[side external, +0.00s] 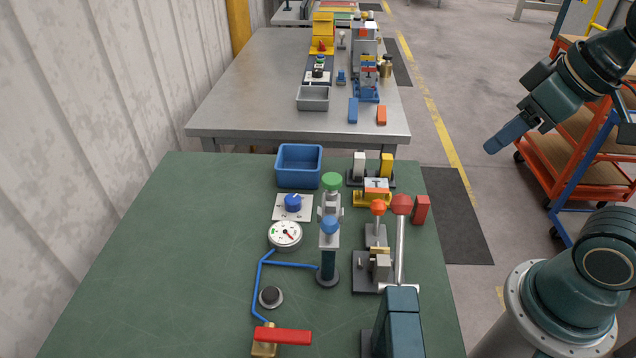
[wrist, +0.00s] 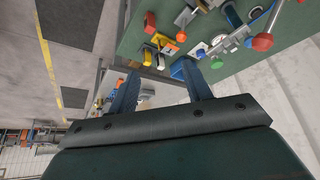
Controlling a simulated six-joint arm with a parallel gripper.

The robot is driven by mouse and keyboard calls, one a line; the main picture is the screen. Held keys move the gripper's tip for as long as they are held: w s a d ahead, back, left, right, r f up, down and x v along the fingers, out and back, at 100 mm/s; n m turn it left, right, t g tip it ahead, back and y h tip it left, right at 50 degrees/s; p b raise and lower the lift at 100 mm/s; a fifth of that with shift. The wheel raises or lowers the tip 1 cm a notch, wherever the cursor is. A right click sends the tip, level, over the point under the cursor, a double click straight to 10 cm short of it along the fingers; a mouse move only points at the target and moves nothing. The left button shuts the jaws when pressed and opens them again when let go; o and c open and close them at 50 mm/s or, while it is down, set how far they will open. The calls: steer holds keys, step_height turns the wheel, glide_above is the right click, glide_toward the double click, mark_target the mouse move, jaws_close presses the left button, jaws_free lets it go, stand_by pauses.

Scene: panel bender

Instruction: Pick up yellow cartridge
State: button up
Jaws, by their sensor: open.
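The yellow cartridge (side external: 386,165) stands upright in a dark holder at the far right of the green bench, to the right of a white cartridge (side external: 359,165). In the wrist view the yellow cartridge (wrist: 147,57) shows small between the fingertips, well beyond them. My gripper (side external: 492,147) hangs in the air to the right of the bench, clear of everything. The wrist view shows my gripper (wrist: 160,68) with two blue fingers spread apart and nothing between them.
A blue bin (side external: 299,167) stands left of the cartridges. A yellow bracket (side external: 372,197), a green-knobbed fixture (side external: 332,190) and a red-handled lever (side external: 402,225) stand nearer the camera. A grey table (side external: 250,90) lies beyond. An orange cart (side external: 590,150) stands at right.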

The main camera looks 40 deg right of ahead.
steer(key=n+g, duration=0.5)
steer(key=n, duration=0.4)
glide_above(388, 156)
step_height(388, 156, down, 9)
steer(key=shift+f, duration=0.15)
steer(key=shift+f, duration=4.35)
steer(key=shift+f, duration=0.1)
steer(key=shift+f, duration=2.45)
